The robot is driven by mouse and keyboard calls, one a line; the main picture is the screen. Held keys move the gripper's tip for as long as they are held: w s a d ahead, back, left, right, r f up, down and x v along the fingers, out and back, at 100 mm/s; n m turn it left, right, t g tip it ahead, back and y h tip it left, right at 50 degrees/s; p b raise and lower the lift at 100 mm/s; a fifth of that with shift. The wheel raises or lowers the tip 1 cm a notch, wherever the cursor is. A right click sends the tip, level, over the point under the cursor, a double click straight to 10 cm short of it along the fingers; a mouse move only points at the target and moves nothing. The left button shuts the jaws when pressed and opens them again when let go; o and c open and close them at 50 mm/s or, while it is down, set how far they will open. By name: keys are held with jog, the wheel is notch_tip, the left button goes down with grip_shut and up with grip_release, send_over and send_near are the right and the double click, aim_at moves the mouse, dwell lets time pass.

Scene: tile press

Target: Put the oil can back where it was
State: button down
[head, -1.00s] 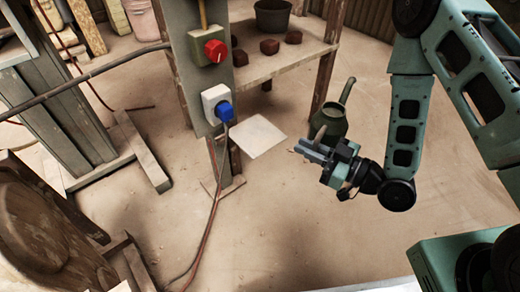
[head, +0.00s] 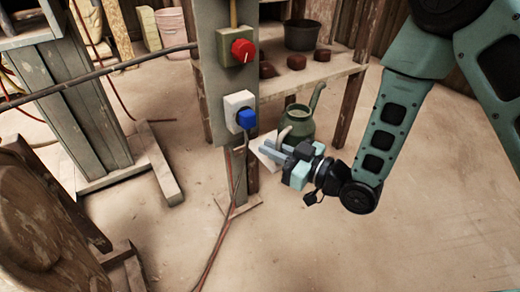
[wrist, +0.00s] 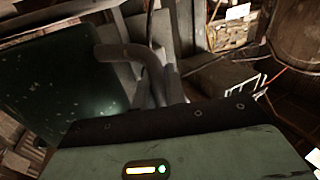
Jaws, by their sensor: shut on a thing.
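The oil can (head: 300,122) is a dark green round can with a long curved spout rising to the right and a pale handle (head: 283,136) on the near side. It looks roughly upright in the head view. My gripper (head: 275,147) is shut on the handle, with the can just beyond the fingers. In the wrist view the can's speckled green body (wrist: 62,85) fills the left side, and its curved handle (wrist: 140,55) passes at the fingers. Its underside is partly hidden by my gripper, so I cannot tell its height above the floor.
A wooden shelf table (head: 325,72) behind the can bears a dark pot (head: 302,36) and several reddish-brown blocks (head: 297,62). A grey post with a red knob (head: 242,50) and a blue plug (head: 246,119) stands left. Open floor is at right.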

jog(key=b+x, duration=0.3)
jog(key=shift+w+a+f, duration=0.15)
jog(key=shift+a+f, duration=0.1)
jog(key=shift+f, duration=0.05)
jog(key=c, duration=1.5)
grip_release()
jog(key=shift+f, duration=0.1)
jog(key=shift+o, duration=0.2)
